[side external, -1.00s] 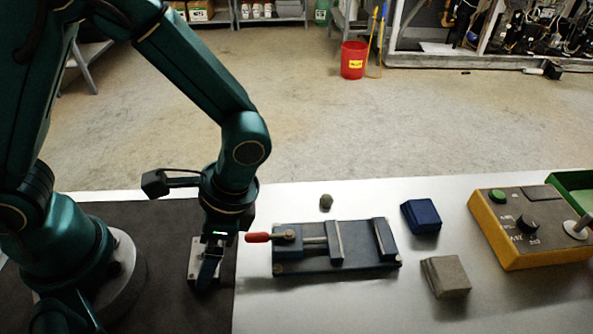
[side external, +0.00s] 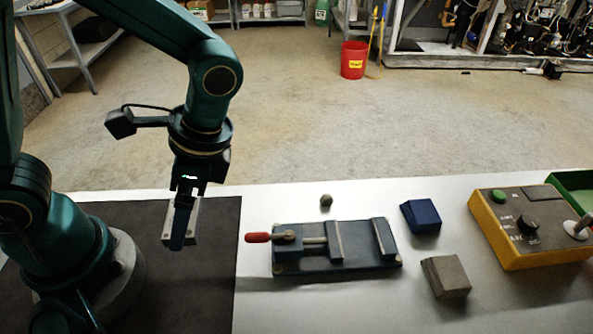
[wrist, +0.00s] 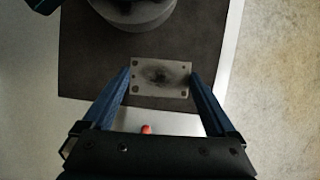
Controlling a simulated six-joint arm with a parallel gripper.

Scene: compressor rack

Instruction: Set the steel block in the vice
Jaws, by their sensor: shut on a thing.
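The steel block (side external: 194,222) is a light grey plate with small holes. My gripper (side external: 181,240) is shut on it and holds it raised over the dark mat, left of the vice. In the wrist view the block (wrist: 160,88) sits between the two blue fingertips of my gripper (wrist: 160,74), its holed face toward the camera. In the side view a finger hides part of the block. The vice (side external: 355,260) is blue with steel jaws and a red-ended handle (side external: 258,238) pointing left. Its jaws stand apart with nothing between them.
A small round grey knob (side external: 326,200) stands behind the vice. A blue block (side external: 421,215) and a grey-brown block (side external: 446,277) lie to its right. A yellow control box (side external: 528,230) and a green tray (side external: 577,184) are farther right. The dark mat (side external: 215,290) has bare room.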

